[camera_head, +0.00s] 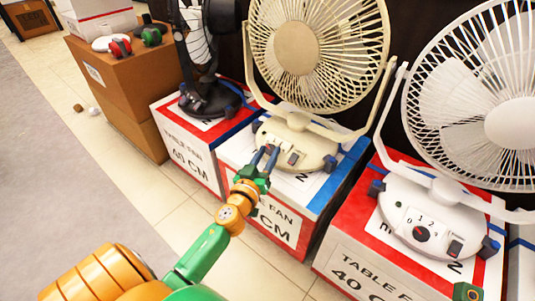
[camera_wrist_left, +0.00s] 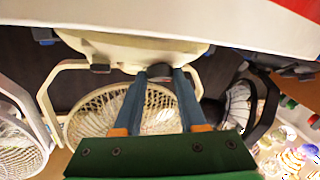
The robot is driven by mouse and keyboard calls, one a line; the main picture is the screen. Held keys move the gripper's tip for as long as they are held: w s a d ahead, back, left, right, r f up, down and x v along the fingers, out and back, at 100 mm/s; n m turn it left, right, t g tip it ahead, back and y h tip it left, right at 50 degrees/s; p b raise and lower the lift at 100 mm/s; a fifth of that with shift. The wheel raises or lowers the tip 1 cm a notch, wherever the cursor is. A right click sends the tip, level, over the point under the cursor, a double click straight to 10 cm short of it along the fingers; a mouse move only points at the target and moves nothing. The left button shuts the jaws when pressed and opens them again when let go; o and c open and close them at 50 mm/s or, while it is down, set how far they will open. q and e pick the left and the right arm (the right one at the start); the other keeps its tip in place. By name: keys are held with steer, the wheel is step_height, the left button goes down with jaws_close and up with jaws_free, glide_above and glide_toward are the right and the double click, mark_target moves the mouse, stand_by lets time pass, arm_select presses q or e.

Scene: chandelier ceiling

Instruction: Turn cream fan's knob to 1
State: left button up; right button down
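The cream fan (camera_head: 310,150) stands upright on a white, red and blue box in the middle of the head view; its base also shows upside down in the left wrist view (camera_wrist_left: 110,46). My left gripper (camera_head: 265,154) is at the front of that base, its two blue fingers pointing at the knob side. In the left wrist view, the fingertips (camera_wrist_left: 160,72) are a little apart, with a dark knob-like piece (camera_wrist_left: 159,69) between them. I cannot tell if they press on it. The knob's pointer and numbers are hidden. A small green part at the lower right (camera_head: 467,292) seems to be my right gripper; its fingers do not show.
A white fan (camera_head: 432,222) with a red-marked dial and switch stands on the box to the right. A black fan (camera_head: 208,98) stands on the box to the left.

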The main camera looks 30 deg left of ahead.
arm_select(q)
jaws_close()
steer(key=shift+h, duration=0.3)
steer(key=m+h, duration=0.1)
steer(key=m, duration=0.1)
steer(key=shift+a+m+t+h+b, duration=0.2)
steer(key=shift+m+t+h+b, duration=0.1)
steer(key=shift+m+t+h, duration=0.1)
steer(key=m+h, duration=0.2)
steer(key=m, duration=0.1)
steer(key=m+h, duration=0.1)
steer(key=h, duration=0.1)
steer(key=shift+a+m, duration=0.25)
steer(key=shift+m, duration=0.15)
steer(key=shift+a+m+g+h, duration=0.15)
steer(key=shift+m+g+h, duration=0.55)
steer(key=shift+m+h, duration=1.35)
steer(key=shift+m, duration=0.35)
